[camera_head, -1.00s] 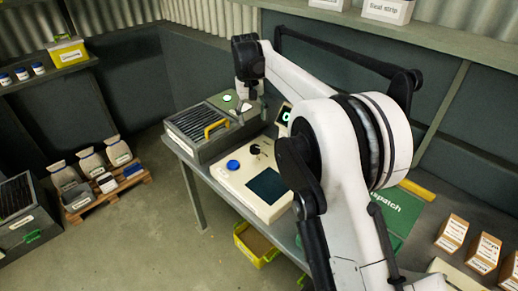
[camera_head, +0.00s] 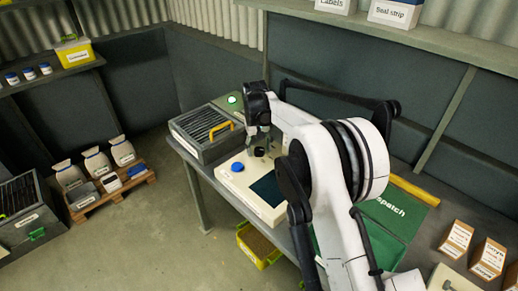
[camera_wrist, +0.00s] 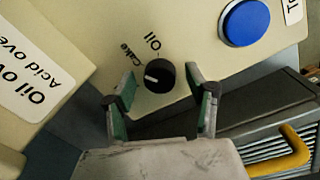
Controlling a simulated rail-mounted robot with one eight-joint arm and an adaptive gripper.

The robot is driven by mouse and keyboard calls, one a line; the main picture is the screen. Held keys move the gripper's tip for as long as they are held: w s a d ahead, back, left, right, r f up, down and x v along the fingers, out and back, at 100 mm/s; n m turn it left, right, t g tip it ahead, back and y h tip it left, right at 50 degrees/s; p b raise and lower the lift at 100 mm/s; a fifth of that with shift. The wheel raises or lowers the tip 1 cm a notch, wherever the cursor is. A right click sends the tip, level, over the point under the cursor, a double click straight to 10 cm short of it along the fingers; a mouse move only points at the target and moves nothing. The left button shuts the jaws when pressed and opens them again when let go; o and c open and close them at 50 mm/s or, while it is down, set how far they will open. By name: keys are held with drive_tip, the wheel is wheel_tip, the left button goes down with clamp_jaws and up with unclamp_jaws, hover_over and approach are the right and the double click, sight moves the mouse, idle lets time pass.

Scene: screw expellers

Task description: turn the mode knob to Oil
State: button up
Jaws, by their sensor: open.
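The mode knob (camera_wrist: 160,76) is a round black dial on a cream control panel (camera_wrist: 90,25). Its white pointer mark points left in the wrist view, closer to the "Cake" label (camera_wrist: 130,53) than to the "Oil" label (camera_wrist: 152,42). My gripper (camera_wrist: 161,84) is open, with one green-padded finger on each side of the knob. I cannot tell whether either finger touches it. In the head view my gripper (camera_head: 261,143) points down over the panel (camera_head: 252,192), and the knob (camera_head: 259,152) shows small and dark just below it.
A blue button (camera_wrist: 246,21) sits beside the knob, and a dark screen (camera_head: 268,188) is on the same panel. A grey slatted unit with a yellow handle (camera_head: 220,130) stands to the left. A green dispatch tray (camera_head: 385,222) lies to the right.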

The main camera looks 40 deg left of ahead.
drive_tip(key=shift+f, duration=0.1)
drive_tip(key=shift+c, duration=0.5)
drive_tip(key=c, duration=1)
drive_tip(key=shift+m+b, duration=0.3)
drive_tip(key=shift+b, duration=0.05)
drive_tip(key=shift+f+m+b, duration=0.1)
drive_tip(key=shift+m+b, duration=0.65)
drive_tip(key=shift+m, duration=0.25)
drive_tip(key=m+b, duration=0.1)
drive_tip(key=m, duration=0.1)
drive_tip(key=shift+m, duration=0.4)
drive_tip(key=m+b, duration=0.2)
drive_tip(key=m, duration=0.4)
drive_tip(key=shift+a+g, duration=0.1)
drive_tip(key=shift+g, duration=0.2)
drive_tip(key=shift+m, duration=0.4)
